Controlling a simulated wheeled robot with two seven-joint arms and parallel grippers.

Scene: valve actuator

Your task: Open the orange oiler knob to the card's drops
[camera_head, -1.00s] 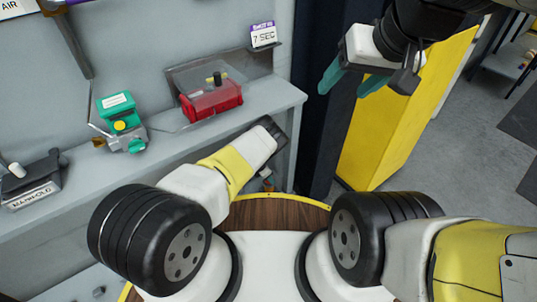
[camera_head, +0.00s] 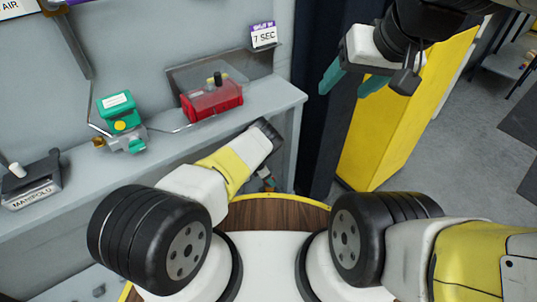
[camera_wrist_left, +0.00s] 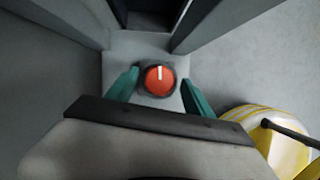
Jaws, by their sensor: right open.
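The orange knob (camera_wrist_left: 160,78) is round with a white pointer line that points about straight up in the left wrist view. It sits on a grey block. My left gripper (camera_wrist_left: 160,82) has its teal fingers on either side of the knob, with small gaps showing, so it looks open. In the head view its tip is mostly hidden by my left arm, below the shelf edge. My right gripper (camera_head: 350,82) is open and empty at the upper right. A card (camera_head: 263,35) on the shelf reads "7 SEC" under a purple header.
The grey shelf (camera_head: 285,100) holds a red box (camera_head: 212,103) under a clear cover, a green-topped device (camera_head: 120,112) and a dark labelled block (camera_head: 32,185). A yellow panel (camera_head: 385,130) stands at right. A yellow rounded object (camera_wrist_left: 275,135) is at lower right in the wrist view.

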